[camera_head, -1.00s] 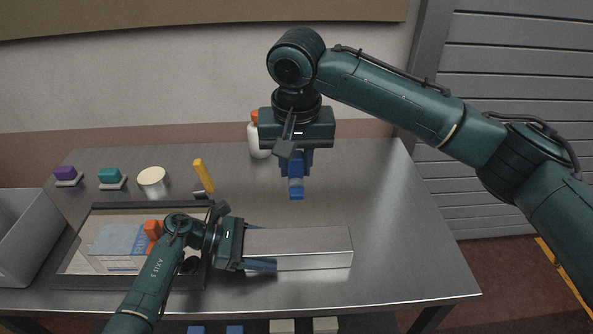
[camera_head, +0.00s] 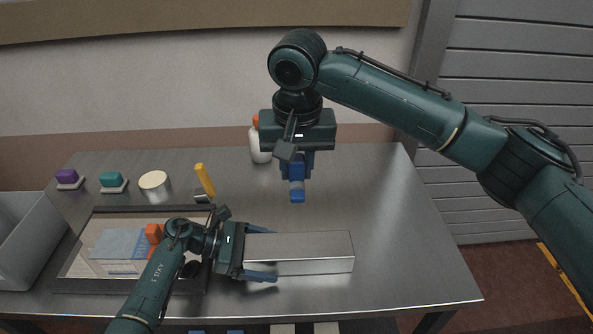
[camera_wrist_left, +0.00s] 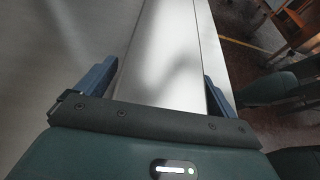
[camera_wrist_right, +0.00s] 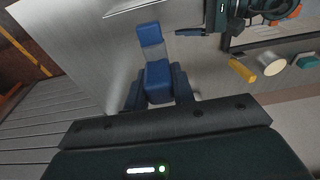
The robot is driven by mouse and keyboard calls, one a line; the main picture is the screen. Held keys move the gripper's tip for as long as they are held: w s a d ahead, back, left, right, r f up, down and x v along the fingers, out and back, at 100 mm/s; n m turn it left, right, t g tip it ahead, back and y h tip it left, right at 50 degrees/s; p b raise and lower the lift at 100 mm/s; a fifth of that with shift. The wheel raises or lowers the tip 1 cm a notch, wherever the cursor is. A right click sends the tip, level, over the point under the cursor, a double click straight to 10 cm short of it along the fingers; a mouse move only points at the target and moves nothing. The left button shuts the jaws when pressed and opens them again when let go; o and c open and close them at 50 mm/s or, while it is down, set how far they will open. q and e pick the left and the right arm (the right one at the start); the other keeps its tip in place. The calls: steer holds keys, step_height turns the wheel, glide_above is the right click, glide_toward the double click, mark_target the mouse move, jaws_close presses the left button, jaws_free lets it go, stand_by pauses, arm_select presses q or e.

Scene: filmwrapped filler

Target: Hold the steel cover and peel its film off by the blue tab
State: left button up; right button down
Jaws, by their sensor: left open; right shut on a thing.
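The steel cover (camera_head: 318,250) is a long silver box shape lying on the bench, and it fills the middle of the left wrist view (camera_wrist_left: 168,55). My left gripper (camera_head: 275,254) is open, with one finger on each side of the cover's left end and gaps visible beside it. My right gripper (camera_head: 297,174) is high above the bench, behind the cover, shut on a blue tab (camera_wrist_right: 158,78). A pale band and a second blue end (camera_wrist_right: 148,34) hang from it clear of the cover. I cannot tell how much of this is film. No blue tab shows on the cover.
A framed tray (camera_head: 75,285) with a blue-grey box (camera_head: 118,245) and orange pieces lies left. A grey bin (camera_head: 25,235) stands at far left. A yellow-handled tool (camera_head: 205,180), a round tin (camera_head: 154,182) and a white bottle (camera_head: 258,148) stand behind. The bench's right side is clear.

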arm_select(q)
steer(key=v, duration=1.2)
